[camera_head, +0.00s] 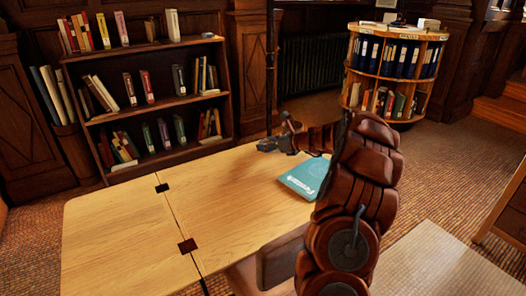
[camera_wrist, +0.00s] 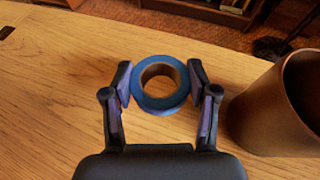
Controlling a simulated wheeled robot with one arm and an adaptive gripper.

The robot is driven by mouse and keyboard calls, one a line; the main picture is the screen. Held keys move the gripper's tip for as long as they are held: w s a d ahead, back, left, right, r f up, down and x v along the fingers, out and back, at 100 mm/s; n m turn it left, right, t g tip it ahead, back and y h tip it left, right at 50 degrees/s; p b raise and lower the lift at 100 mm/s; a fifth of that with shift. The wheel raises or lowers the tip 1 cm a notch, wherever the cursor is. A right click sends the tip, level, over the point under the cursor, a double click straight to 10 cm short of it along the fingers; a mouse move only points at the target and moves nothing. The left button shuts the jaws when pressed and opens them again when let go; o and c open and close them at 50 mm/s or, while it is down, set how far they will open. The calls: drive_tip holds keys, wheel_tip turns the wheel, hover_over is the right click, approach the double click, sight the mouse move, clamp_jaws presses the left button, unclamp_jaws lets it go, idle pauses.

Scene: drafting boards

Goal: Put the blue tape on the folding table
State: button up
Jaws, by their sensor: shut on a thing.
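The blue tape (camera_wrist: 161,103) is a ring with a brown core. In the wrist view it sits between the two fingers of my gripper (camera_wrist: 162,92), which touch its sides. The wooden folding table (camera_head: 119,238) fills the front of the head view, with dark hinges along its seam. Its wood grain also shows below the tape in the wrist view (camera_wrist: 70,75). In the head view my gripper (camera_head: 268,145) is small and over the table's far edge area; the tape cannot be made out there. I cannot tell whether the tape touches the tabletop.
A teal book (camera_head: 304,178) lies on the table near my arm. A brown, open-topped round object (camera_wrist: 285,105) stands close to the right finger. A bookshelf (camera_head: 150,105) and a round shelf of binders (camera_head: 394,75) stand beyond. The table's left half is clear.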

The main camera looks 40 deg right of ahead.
sight(263, 154)
drive_tip(key=shift+w+a, duration=0.1)
drive_tip(key=shift+w, duration=1.25)
drive_tip(key=shift+w+f+b, duration=0.1)
drive_tip(key=shift+f+b, duration=0.45)
drive_tip(key=shift+f, duration=1.3)
drive_tip(key=shift+f, duration=0.1)
drive_tip(key=o, duration=1)
drive_tip(key=p+v, duration=0.1)
drive_tip(key=v, duration=1)
drive_tip(key=shift+a+r+p, duration=0.1)
drive_tip(key=shift+r+p, duration=0.1)
drive_tip(key=shift+p, duration=0.2)
drive_tip(key=shift+s+r, duration=0.1)
drive_tip(key=shift+s, duration=0.4)
